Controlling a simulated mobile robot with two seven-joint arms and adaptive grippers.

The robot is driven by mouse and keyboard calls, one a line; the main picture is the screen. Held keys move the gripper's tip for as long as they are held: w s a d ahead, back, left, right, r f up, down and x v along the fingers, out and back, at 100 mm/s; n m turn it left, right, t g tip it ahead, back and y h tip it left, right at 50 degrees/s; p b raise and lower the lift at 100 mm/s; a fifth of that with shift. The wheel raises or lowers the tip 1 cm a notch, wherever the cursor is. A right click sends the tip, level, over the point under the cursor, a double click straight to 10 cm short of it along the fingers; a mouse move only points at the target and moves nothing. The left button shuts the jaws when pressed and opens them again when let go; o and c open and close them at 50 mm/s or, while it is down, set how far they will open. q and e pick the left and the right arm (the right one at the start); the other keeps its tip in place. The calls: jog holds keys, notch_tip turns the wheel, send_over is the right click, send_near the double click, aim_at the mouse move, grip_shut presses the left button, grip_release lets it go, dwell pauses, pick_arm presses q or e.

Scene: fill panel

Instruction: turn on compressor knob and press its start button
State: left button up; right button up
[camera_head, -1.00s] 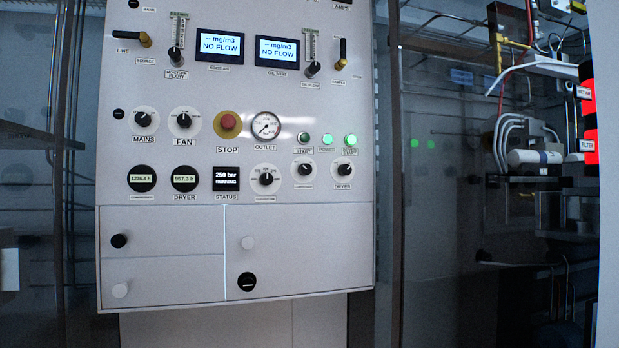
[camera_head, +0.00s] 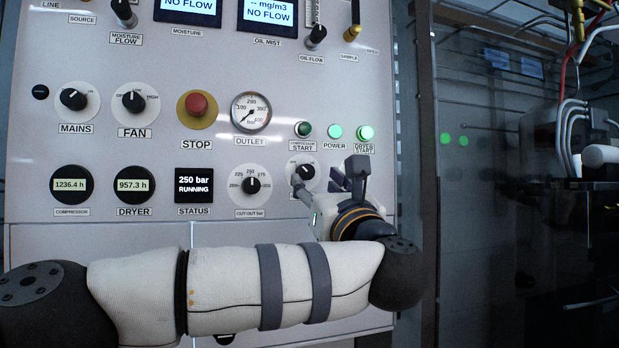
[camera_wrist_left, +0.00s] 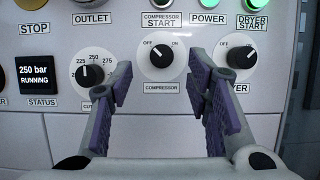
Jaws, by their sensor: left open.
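The compressor knob (camera_head: 304,170) is a black knob on a white round plate on the grey panel. In the left wrist view the compressor knob (camera_wrist_left: 160,55) sits centred, its pointer tilted toward OFF at the upper left. The compressor start button (camera_head: 303,129) is dark green and unlit, just above the knob; its lower part shows in the left wrist view (camera_wrist_left: 161,17). My left gripper (camera_head: 328,178) is open in front of the panel; in the left wrist view the purple-padded fingers (camera_wrist_left: 160,82) stand either side of and below the knob, holding nothing.
The dryer knob (camera_wrist_left: 241,55) is right of the compressor knob, partly behind a finger. The lit power light (camera_head: 335,131) and dryer start button (camera_head: 365,132) are close by. The cut-out knob (camera_head: 250,185) and red stop button (camera_head: 197,104) are to the left.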

aim_at(307, 172)
pick_arm(q)
jog(key=x, duration=0.5)
jog(key=shift+w, duration=0.35)
grip_shut()
